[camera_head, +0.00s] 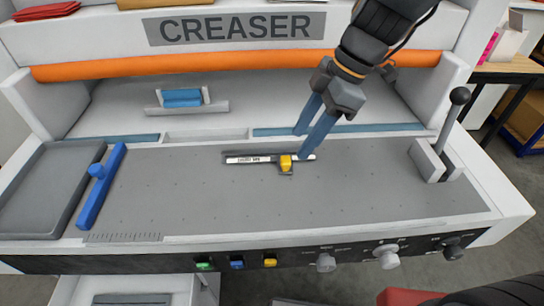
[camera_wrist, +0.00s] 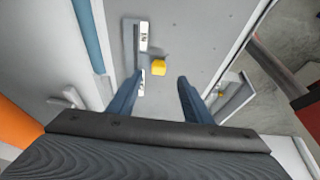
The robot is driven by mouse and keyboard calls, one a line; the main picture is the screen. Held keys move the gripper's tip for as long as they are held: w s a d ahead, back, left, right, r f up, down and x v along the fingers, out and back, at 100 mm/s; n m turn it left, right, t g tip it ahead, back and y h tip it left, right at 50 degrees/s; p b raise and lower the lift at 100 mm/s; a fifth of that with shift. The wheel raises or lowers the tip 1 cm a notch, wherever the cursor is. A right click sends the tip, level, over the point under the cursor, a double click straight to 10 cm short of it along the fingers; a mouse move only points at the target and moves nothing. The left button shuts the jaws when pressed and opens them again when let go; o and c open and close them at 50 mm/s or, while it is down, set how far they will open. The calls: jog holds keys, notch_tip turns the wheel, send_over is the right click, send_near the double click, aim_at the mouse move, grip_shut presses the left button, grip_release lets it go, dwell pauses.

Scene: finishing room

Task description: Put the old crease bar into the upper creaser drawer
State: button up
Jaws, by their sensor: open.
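The crease bar (camera_head: 248,159), thin and pale with a printed label, lies flat on the creaser's grey bed.
A blue bar with a knob (camera_head: 97,190) and a grey tray (camera_head: 45,190) are at the left of the bed. A lever (camera_head: 450,120) stands at the right. A blue piece in a holder (camera_head: 182,98) is behind. Knobs and buttons line the front edge.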

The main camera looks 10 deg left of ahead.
aim_at(286, 159)
jog(key=p+x, duration=0.1)
jog(key=x, duration=0.4)
jog(key=shift+a+p, duration=0.4)
jog(key=shift+a+f, duration=0.2)
jog(key=shift+f, duration=0.45)
grip_shut()
